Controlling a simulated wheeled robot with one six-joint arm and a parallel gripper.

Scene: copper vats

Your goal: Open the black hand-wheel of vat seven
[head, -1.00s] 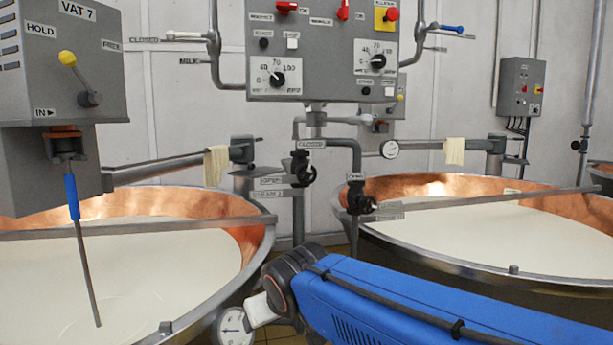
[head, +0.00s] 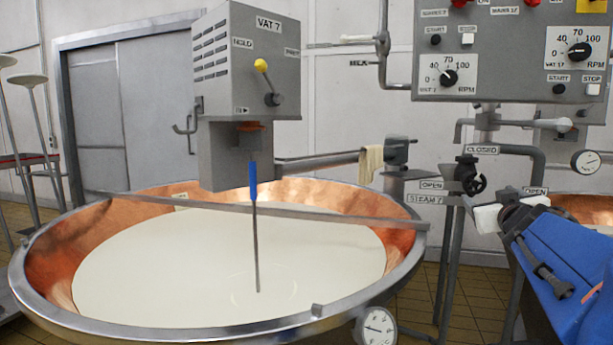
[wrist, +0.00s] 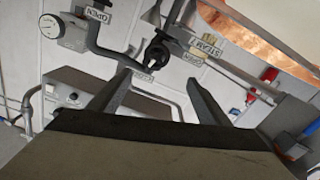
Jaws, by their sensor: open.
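The black hand-wheel (head: 470,178) of vat seven is on a grey pipe right of the vat, beside the OPEN and STEAM 7 labels, with a CLOSED label above. It also shows in the wrist view (wrist: 155,54), upside down, ahead of the fingers and roughly between their tips. My gripper (wrist: 160,78) is open and empty there, apparently short of the wheel; the exact gap is hard to judge. In the head view my blue arm reaches in from the right, its end close to the wheel at lower right; the fingers are not clear there.
Vat seven (head: 330,318), full of white liquid, stands left, with a dial gauge (head: 378,328) on its rim. A control panel (head: 515,88) hangs above the wheel. Pipes surround the wheel.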

